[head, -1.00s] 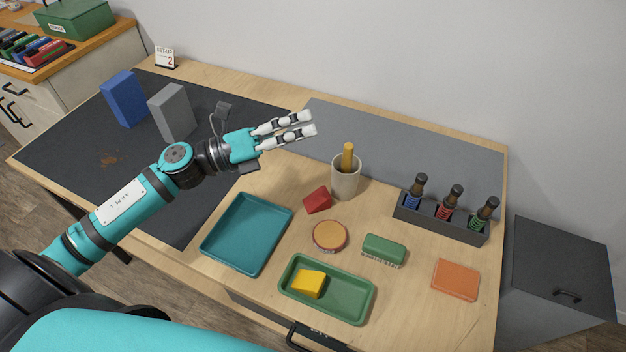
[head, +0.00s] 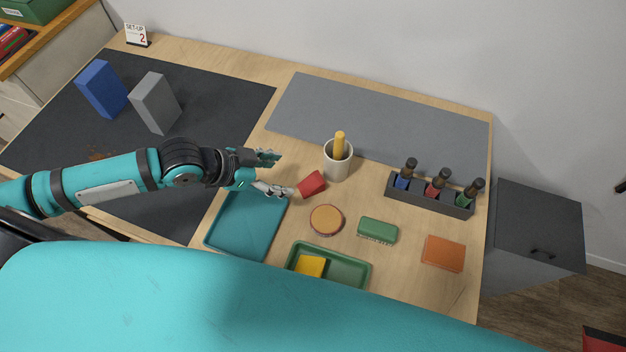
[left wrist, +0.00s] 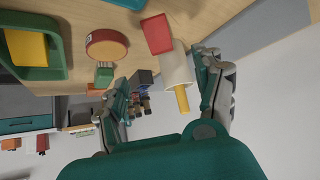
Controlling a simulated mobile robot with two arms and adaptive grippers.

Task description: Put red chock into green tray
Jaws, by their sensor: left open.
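The red chock (head: 312,184) lies on the wooden table, just in front of the beige cup. It also shows in the left wrist view (left wrist: 157,34), beyond the fingers. The green tray (head: 345,268) is at the table's front and holds a yellow block (head: 310,266). My teal body hides the tray's front part. My left gripper (head: 277,174) is open and empty, just left of the chock and above the back of the teal tray (head: 243,228). In the left wrist view its two fingers (left wrist: 168,95) stand wide apart. My right gripper is not in view.
The beige cup (head: 337,165) with a yellow stick stands right behind the chock. A round orange-topped tin (head: 326,219), a green brush (head: 378,230), an orange block (head: 443,252) and a bottle rack (head: 431,198) lie to the right. Blue and grey blocks stand at the back left.

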